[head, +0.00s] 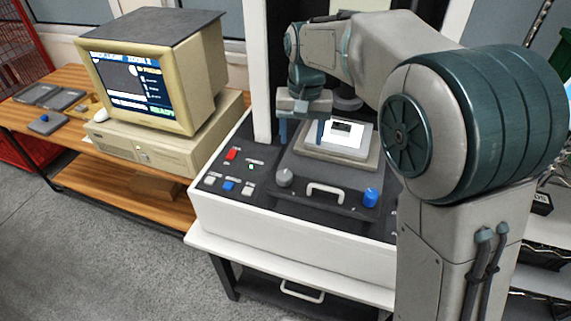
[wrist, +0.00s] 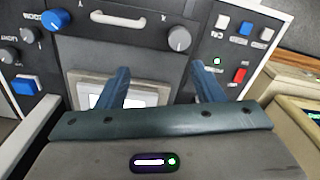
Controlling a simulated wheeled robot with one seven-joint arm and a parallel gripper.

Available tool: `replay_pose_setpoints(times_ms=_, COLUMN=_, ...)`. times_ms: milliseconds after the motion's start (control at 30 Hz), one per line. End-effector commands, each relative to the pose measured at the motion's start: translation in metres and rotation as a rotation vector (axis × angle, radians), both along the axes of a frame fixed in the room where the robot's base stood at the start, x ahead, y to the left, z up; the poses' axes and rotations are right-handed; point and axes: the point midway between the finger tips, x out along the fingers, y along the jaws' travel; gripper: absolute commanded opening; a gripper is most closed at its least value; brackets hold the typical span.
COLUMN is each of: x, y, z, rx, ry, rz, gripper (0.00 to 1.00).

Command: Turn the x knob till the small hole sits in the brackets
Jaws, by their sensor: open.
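The x knob is grey with a pale pointer, at the left front of the machine's stage in the head view (head: 284,177). In the wrist view it (wrist: 179,38) sits beside the letter X, beyond the gap between my fingers. My gripper (head: 301,143) is open and empty above the stage, behind the knob and apart from it. Its two blue fingers (wrist: 162,80) show spread in the wrist view. The monitor screen (head: 130,82) shows a grey picture with a dark round shape and text; the small hole and brackets are too small to tell.
A blue knob (head: 371,196) is at the stage's right front, with a white handle (head: 325,187) between the knobs. A white plate (head: 335,142) lies on the stage. Red, blue and white buttons (head: 230,185) are left of the x knob. My arm blocks the right side.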

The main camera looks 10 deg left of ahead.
Motion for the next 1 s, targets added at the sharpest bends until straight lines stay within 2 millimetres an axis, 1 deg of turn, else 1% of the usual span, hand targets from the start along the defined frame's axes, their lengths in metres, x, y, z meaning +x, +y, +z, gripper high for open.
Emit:
replay_pose_setpoints(times_ms=33, x=0.002, y=0.016, z=-0.001, rx=-0.009, ry=0.005, rz=0.013, gripper=0.61)
replay_pose_setpoints(times_ms=100, x=0.004, y=0.029, z=-0.003, rx=-0.018, ry=0.009, rz=0.021, gripper=0.61)
replay_pose_setpoints(times_ms=233, x=0.005, y=0.041, z=-0.007, rx=-0.026, ry=0.012, rz=0.028, gripper=0.61)
replay_pose_setpoints(times_ms=367, x=0.005, y=0.043, z=-0.019, rx=-0.028, ry=0.015, rz=0.029, gripper=0.61)
replay_pose_setpoints(times_ms=433, x=0.005, y=0.043, z=-0.030, rx=-0.028, ry=0.016, rz=0.029, gripper=0.61)
replay_pose_setpoints(times_ms=800, x=0.004, y=0.042, z=-0.107, rx=-0.028, ry=0.017, rz=0.028, gripper=0.61)
replay_pose_setpoints(times_ms=900, x=0.005, y=0.042, z=-0.123, rx=-0.028, ry=0.015, rz=0.029, gripper=0.61)
replay_pose_setpoints(times_ms=1000, x=0.005, y=0.042, z=-0.134, rx=-0.026, ry=0.014, rz=0.029, gripper=0.61)
